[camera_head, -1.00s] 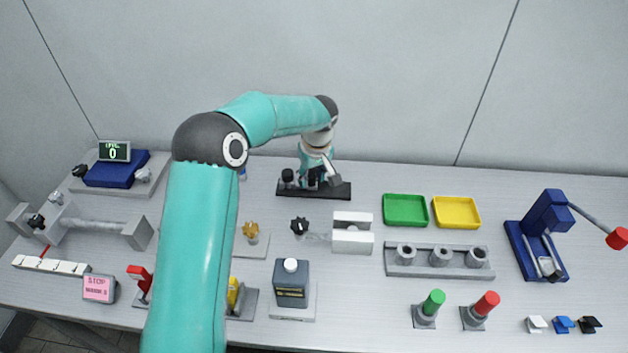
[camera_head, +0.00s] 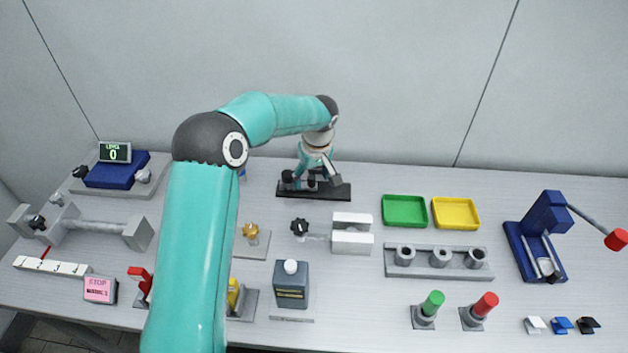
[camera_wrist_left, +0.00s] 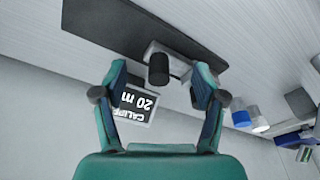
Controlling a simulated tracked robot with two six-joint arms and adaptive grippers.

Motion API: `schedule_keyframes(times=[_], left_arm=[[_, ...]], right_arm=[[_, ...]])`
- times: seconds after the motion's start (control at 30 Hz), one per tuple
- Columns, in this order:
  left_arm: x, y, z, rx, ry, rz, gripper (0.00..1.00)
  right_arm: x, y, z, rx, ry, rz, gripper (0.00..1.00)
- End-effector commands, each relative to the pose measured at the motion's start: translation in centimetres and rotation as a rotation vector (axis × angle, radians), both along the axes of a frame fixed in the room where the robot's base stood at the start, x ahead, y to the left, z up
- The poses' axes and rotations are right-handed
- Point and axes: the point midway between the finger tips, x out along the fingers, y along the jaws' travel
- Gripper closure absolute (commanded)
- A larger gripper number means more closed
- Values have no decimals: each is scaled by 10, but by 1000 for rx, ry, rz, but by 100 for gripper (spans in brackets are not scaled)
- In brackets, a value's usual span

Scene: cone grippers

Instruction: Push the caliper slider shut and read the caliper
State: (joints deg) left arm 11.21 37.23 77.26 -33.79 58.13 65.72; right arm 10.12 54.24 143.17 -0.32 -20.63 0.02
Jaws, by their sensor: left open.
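The caliper's dark base (camera_head: 338,191) lies at the back middle of the table. In the left wrist view its dark bar (camera_wrist_left: 105,22) crosses the top, and a light slider with a black knob (camera_wrist_left: 158,70) sticks out from it. A small caliper display (camera_wrist_left: 135,106) shows upside down and reads 20 m, the rest cut off by a finger. My left gripper (camera_head: 318,178) is over the caliper and hides part of it. In the wrist view its open fingers (camera_wrist_left: 160,84) stand either side of the knob, with gaps. My right gripper is out of view.
A dark bottle (camera_head: 291,286) and a white block fixture (camera_head: 352,240) stand in front of the caliper. Green (camera_head: 405,210) and yellow (camera_head: 456,212) trays lie to the right. A blue press (camera_head: 540,235) stands far right. The wall is close behind.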

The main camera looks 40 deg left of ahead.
Motion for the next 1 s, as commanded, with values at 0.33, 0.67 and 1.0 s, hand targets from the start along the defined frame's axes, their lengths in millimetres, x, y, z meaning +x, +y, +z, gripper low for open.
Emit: schedule_keyframes(times=[0.33,0.67,1.0], left_arm=[[1,0,32,-1,-3,-1,29],[1,0,59,0,-3,-2,29],[1,0,83,1,-3,0,29]], right_arm=[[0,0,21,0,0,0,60],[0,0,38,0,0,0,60],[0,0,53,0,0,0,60]])
